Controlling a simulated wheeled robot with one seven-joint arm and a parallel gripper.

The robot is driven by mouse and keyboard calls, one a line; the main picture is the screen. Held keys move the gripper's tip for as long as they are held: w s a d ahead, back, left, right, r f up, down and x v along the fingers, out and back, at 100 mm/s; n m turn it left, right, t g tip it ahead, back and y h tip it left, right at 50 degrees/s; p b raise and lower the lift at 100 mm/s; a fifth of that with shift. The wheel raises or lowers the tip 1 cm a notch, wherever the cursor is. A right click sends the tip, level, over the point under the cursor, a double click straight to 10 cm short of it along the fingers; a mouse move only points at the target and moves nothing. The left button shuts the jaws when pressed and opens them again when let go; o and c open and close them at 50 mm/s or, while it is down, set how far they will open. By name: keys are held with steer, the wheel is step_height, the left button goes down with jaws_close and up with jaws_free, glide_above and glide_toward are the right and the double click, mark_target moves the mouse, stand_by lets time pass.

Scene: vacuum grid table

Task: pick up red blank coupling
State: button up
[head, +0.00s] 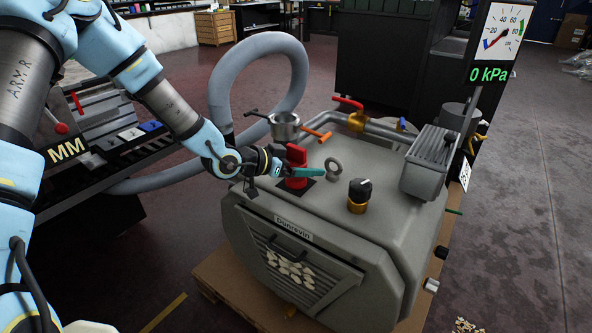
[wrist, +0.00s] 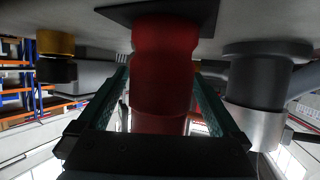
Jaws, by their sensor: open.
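The red blank coupling (head: 296,154) stands upright on a black square plate on top of the grey vacuum unit (head: 330,228). My gripper (head: 303,170) is level with it, coming from the left, and its near teal finger crosses in front of the coupling. In the wrist view, the coupling (wrist: 163,75) fills the middle, between the two open fingers of my gripper (wrist: 161,78). Narrow gaps show beside it, so the fingers do not appear closed on it. The near finger hides the coupling's middle in the head view.
A metal cup with orange and black handles (head: 285,126) stands just behind. A lifting eye (head: 333,167) and black-and-brass knob (head: 359,194) are to the right. A grey hose (head: 262,45) loops behind.

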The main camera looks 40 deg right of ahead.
steer(key=shift+c, duration=0.4)
jaws_close()
stand_by(0.4)
